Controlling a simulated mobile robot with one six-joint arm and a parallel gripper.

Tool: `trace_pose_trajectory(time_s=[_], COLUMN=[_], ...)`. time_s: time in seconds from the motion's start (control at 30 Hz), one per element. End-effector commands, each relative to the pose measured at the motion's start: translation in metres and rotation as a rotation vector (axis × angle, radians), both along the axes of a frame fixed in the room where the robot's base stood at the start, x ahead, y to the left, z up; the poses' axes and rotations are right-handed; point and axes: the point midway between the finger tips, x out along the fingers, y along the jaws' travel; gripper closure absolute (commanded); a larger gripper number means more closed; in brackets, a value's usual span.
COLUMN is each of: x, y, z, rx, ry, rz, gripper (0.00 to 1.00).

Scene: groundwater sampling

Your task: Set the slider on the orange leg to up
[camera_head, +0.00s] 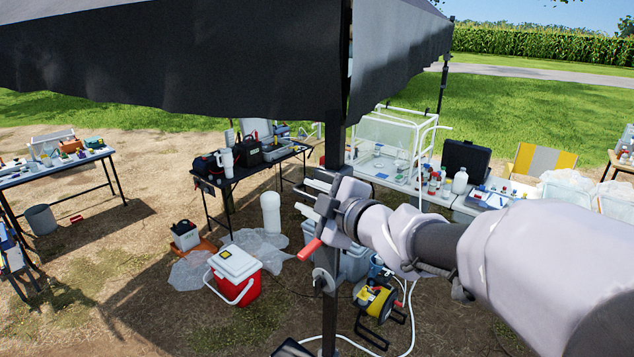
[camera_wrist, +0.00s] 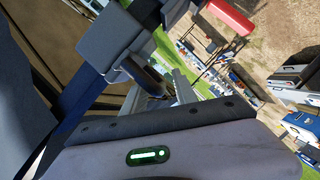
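The nearest canopy leg is a dark upright post (camera_head: 330,325) in the middle of the head view. A red-orange handle (camera_head: 309,249) sticks out from it at the lower left, and also shows in the wrist view (camera_wrist: 229,17). A grey block (camera_wrist: 112,38), which looks like the slider, sits by the dark leg (camera_wrist: 85,97) in the wrist view. My gripper (camera_head: 308,197) is at the leg, above the handle, with its two pale fingers apart. Whether the fingers touch the slider is unclear. My gripper and wrist hide part of the leg and slider.
The black canopy (camera_head: 200,50) overhangs the scene. A red cooler (camera_head: 233,275), a yellow reel (camera_head: 375,300) and a white hose (camera_head: 408,310) are on the ground near the leg. A black table (camera_head: 233,180) stands behind to the left.

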Motion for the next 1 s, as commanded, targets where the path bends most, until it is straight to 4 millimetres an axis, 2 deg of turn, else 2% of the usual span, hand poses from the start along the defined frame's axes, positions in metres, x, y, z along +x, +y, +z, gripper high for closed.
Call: trace_pose_trajectory(time_s=[0.2,0.37,1.0], x=[0.0,-0.0001,-0.0001], y=[0.0,-0.0001,-0.0003], z=[0.0,0.0,0.0003], rx=[0.001,0.001,0.001], ry=[0.001,0.001,0.0], rz=[0.0,0.0,-0.001], gripper=[0.68,0.99,1.0])
